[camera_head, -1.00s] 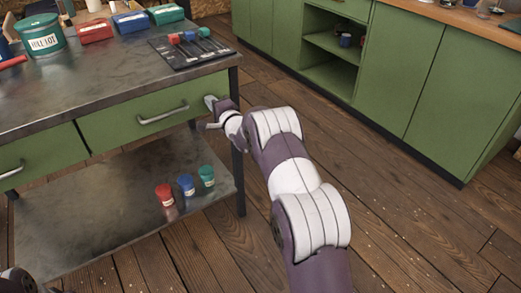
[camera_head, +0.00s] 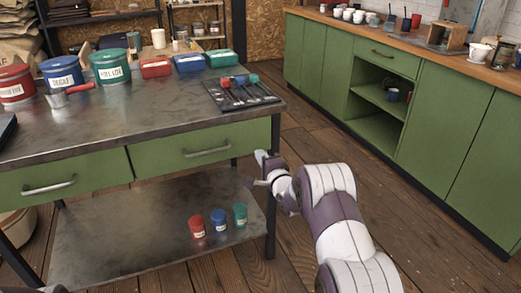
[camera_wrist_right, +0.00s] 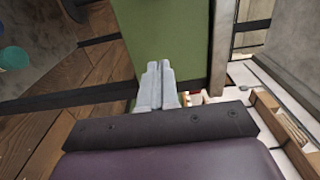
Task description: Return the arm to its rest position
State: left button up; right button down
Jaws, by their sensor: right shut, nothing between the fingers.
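My right arm reaches in from the lower right of the head view. Its gripper (camera_head: 262,168) is beside the right front corner of the metal-topped table (camera_head: 130,120), just below the top's edge and near the right end of the drawer. In the right wrist view the two fingers (camera_wrist_right: 157,84) lie together with nothing between them. A green panel shows beyond the fingertips there. I cannot tell whether the gripper touches the table. My left gripper is not in view.
Red, blue and green canisters (camera_head: 109,68), smaller boxes and a dark tool mat (camera_head: 240,92) stand on the table. Three small jars (camera_head: 218,220) are on its lower shelf. Green cabinets (camera_head: 440,130) line the right. Wooden floor (camera_head: 320,140) lies open between.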

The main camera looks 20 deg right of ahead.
jog(key=s+f+n+g+h+p, duration=0.1)
jog(key=s+f+n+g, duration=0.4)
jog(key=s, duration=0.4)
jog(key=s+f+n+g+h, duration=0.1)
jog(key=s+f+n+g, duration=0.35)
jog(key=s+f, duration=0.3)
jog(key=s+a+r+n+g, duration=0.2)
jog(key=s+a+g, duration=0.1)
jog(key=s, duration=0.4)
jog(key=s+a+r+n+g+y, duration=0.1)
jog(key=s+a+n+g, duration=0.15)
jog(key=s, duration=0.45)
jog(key=s+a+r+n+g, duration=0.2)
jog(key=s+a+n, duration=0.1)
jog(key=s, duration=0.5)
notch_tip(320, 180, up, 32)
jog(key=a+p, duration=0.2)
jog(key=p, duration=2.6)
jog(key=shift+s+a+f+n, duration=0.2)
jog(key=shift+s+f+n, duration=0.05)
jog(key=shift+s+n, duration=0.15)
